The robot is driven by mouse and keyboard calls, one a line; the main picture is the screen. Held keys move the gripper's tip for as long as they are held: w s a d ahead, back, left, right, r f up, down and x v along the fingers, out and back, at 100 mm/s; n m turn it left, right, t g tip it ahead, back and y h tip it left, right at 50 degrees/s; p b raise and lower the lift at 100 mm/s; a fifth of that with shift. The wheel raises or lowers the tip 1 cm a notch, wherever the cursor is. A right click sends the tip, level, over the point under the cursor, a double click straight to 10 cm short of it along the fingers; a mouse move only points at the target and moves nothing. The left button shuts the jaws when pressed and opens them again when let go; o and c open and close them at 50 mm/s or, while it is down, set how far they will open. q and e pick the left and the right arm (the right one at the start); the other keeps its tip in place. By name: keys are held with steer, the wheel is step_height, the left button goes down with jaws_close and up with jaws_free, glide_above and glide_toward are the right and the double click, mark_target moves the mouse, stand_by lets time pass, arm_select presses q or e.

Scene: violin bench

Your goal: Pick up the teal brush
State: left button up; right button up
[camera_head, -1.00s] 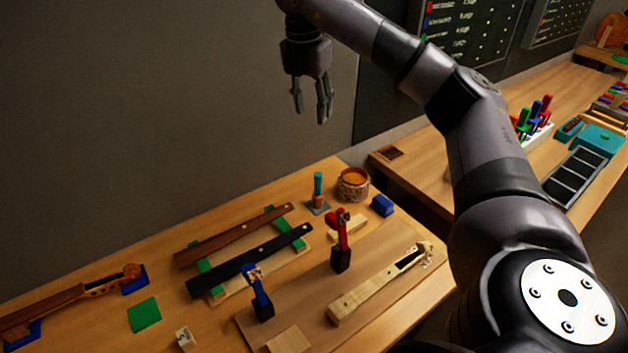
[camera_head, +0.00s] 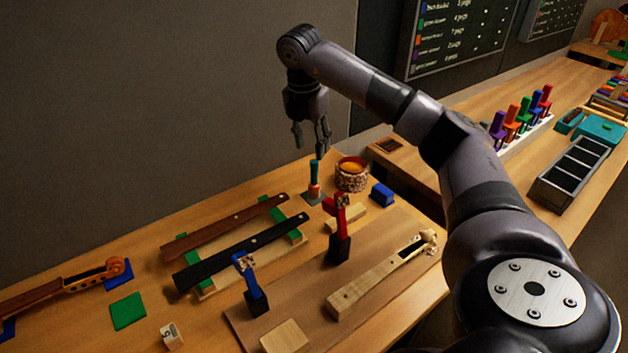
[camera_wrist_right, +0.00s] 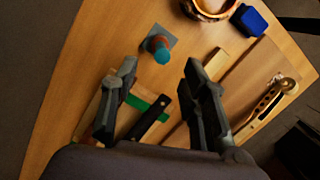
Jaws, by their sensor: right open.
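The teal brush (camera_head: 314,178) stands upright on a small grey base plate at the back of the bench, with an orange-brown band below its teal upper part. In the right wrist view the teal brush (camera_wrist_right: 160,50) shows from above, beyond the fingertips and roughly between their lines. My right gripper (camera_head: 311,148) is open and empty, just above the brush top in the head view. In the right wrist view its two fingers (camera_wrist_right: 158,72) are spread apart and do not touch the brush. My left gripper is in neither view.
A pot with amber contents (camera_head: 352,174) stands close to the right of the brush, with a blue block (camera_head: 382,194) beyond it. The wall is behind.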

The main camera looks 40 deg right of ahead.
mark_target(314, 161)
steer(key=shift+d+f+p, duration=0.2)
steer(key=shift+f+p, duration=0.05)
steer(key=shift+f, duration=0.85)
steer(key=shift+d+f+p, duration=0.2)
steer(key=shift+f, duration=0.95)
steer(key=shift+d+f+p, duration=0.2)
steer(key=shift+f+p, duration=0.05)
steer(key=shift+f, duration=0.85)
steer(key=shift+c, duration=0.3)
jaws_close()
